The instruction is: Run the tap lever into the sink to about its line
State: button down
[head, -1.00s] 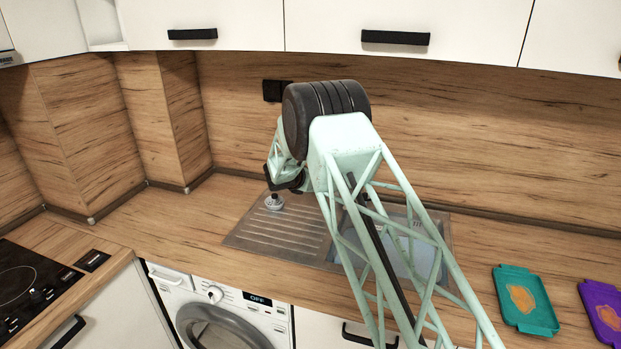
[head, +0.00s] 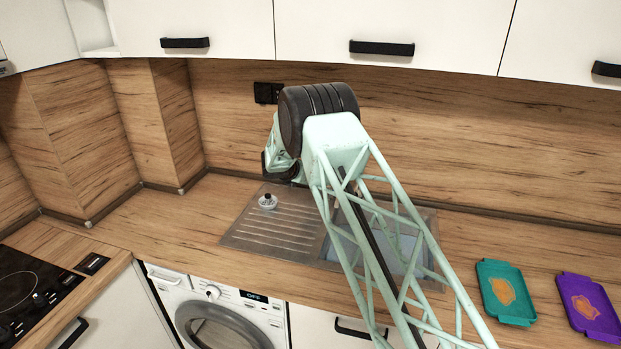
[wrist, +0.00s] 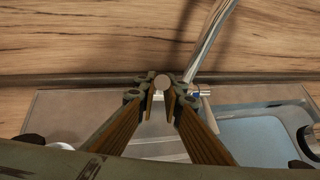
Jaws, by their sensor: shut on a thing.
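In the wrist view, my gripper (wrist: 162,96) has its two fingers closed around the rounded grey end of the tap lever (wrist: 161,82). The tap's chrome spout (wrist: 210,38) rises at a slant just right of the fingers, with a short chrome piece at its base. The sink basin (wrist: 262,135) lies to the right of the gripper, partly cut off by the frame. In the head view, my arm hides the tap, the lever and the fingertips. The sink basin (head: 408,243) shows there only in part, behind my arm. I cannot make out a line mark.
A teal tray (head: 507,292) and a purple tray (head: 588,306) lie on the counter at right. The wooden splashback (head: 470,150) stands close behind.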

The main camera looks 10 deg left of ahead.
jog(key=c, duration=2.7)
grip_release()
jog(key=shift+c, duration=0.2)
jog(key=shift+s+r, duration=0.1)
jog(key=shift+s, duration=0.05)
jog(key=v, duration=1.1)
jog(key=shift+s+r, duration=0.25)
jog(key=shift+a, duration=0.1)
